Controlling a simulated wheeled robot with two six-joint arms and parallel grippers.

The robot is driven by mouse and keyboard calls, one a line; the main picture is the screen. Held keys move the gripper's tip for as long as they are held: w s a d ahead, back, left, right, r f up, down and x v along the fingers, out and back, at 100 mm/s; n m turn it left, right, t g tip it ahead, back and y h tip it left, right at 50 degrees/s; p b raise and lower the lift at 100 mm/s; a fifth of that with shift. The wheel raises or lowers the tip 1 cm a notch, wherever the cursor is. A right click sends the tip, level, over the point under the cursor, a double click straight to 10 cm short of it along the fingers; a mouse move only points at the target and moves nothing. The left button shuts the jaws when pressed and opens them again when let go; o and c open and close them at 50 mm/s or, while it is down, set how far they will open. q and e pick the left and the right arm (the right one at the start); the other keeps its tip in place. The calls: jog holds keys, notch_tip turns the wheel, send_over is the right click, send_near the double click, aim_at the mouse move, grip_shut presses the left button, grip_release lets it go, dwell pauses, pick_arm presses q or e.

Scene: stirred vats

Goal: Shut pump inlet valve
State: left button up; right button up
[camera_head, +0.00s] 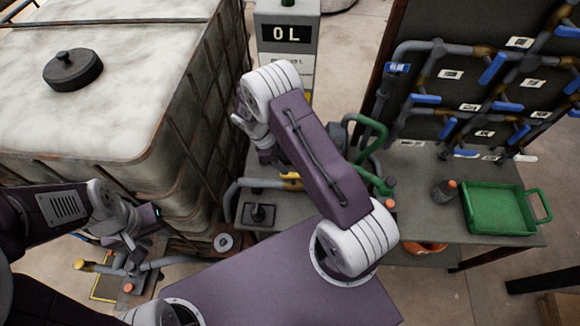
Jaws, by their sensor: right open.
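Pipework with a yellow handle (291,177) shows just behind my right arm; my arm hides part of it, and I cannot tell whether this is the pump inlet valve or how its handle is set. A green curved handle (372,135) rises to the right of my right forearm. My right gripper (267,154) is open, pointing down in front of the counter display, left of the yellow handle and apart from it. My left gripper (150,216) is at the lower left beside the tank, small and partly hidden; its jaws are unclear.
A large caged white tank (95,107) with a black lid fills the left. A display post (287,36) reads 0 L. A panel of pipes with blue-handled valves (492,70) stands at right, above a bench with a green tray (497,209). Low pipework (120,266) lies lower left.

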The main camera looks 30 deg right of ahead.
aim_at(293, 175)
jog(key=shift+s, duration=0.35)
jog(key=shift+d+f, duration=0.1)
jog(key=shift+f, duration=0.15)
jog(key=x, duration=0.2)
jog(key=p+x, duration=0.1)
jog(key=w+x, duration=0.1)
jog(key=x, duration=0.1)
jog(key=shift+d+f+p, duration=0.2)
jog(key=shift+f+p, duration=0.1)
jog(key=shift+f, duration=0.1)
jog(key=shift+s+x, duration=0.25)
jog(key=shift+x, duration=0.85)
jog(key=shift+s+f, duration=0.2)
jog(key=shift+f, duration=0.05)
jog(key=shift+w+d+f, duration=0.1)
jog(key=shift+w, duration=0.1)
pick_arm(q)
notch_tip(293, 175, up, 2)
jog(key=shift+w+r, duration=0.1)
jog(key=shift+w, duration=0.05)
pick_arm(e)
grip_shut()
